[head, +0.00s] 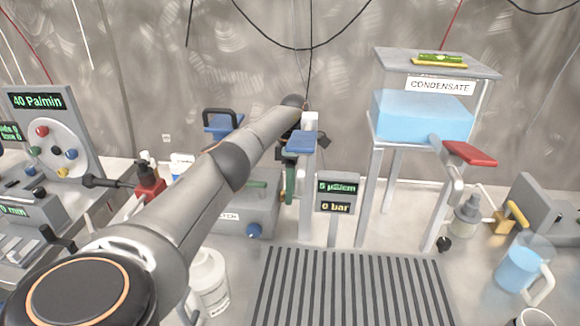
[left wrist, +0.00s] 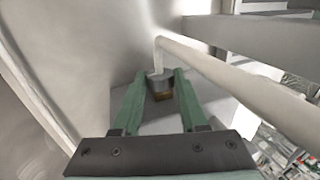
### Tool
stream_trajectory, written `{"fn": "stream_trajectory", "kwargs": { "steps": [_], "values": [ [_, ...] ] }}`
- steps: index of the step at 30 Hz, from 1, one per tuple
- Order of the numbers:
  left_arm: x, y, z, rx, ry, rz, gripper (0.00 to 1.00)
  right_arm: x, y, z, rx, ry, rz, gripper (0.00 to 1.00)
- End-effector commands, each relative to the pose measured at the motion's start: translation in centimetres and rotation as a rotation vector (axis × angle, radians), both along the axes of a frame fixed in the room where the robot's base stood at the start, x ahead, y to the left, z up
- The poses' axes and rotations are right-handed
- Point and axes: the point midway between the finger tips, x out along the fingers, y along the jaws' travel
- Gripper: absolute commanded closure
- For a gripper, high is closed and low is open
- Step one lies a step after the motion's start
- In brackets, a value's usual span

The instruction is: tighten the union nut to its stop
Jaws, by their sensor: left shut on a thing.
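In the left wrist view my left gripper (left wrist: 164,82) has its two green fingers on either side of a small grey, round fitting with a brass-coloured lower part, which I take to be the union nut (left wrist: 160,84). The fingers are closed on it. A pale pipe (left wrist: 215,72) rises from the fitting, bends and runs towards the lower right. In the head view my left arm reaches from the lower left to the middle. The nut cannot be made out there, and how far it is turned does not show. My right gripper is in neither view.
A blue condensate tank (head: 422,117) stands on legs at right, with a red lever (head: 469,153) beside it. A small display post (head: 337,193) reads 0 bar. A ribbed grey mat (head: 350,290) lies clear in front. A jug (head: 522,265) stands at far right.

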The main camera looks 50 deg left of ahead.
Motion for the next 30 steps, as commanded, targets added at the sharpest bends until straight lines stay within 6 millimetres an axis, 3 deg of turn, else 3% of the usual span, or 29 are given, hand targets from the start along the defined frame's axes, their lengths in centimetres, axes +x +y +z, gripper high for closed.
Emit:
{"fn": "stream_trajectory", "kwargs": {
  "steps": [13, 14, 15, 21, 30],
  "values": [
    [-0.07, -0.02, 0.01, -0.012, 0.010, 0.002, 1.00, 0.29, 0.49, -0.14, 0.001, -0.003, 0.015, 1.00],
    [-0.07, -0.02, 0.02, -0.012, 0.010, 0.002, 0.55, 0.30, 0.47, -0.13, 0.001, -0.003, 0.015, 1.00],
    [-0.07, -0.02, 0.02, -0.012, 0.010, 0.002, 0.50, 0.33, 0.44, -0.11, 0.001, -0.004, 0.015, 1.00],
    [-0.06, -0.01, 0.06, -0.012, 0.010, 0.001, 0.28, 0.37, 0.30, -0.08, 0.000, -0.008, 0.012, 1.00],
    [-0.06, 0.00, 0.16, -0.010, 0.007, 0.001, 0.28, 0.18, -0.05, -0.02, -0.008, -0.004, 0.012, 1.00]
  ]
}}
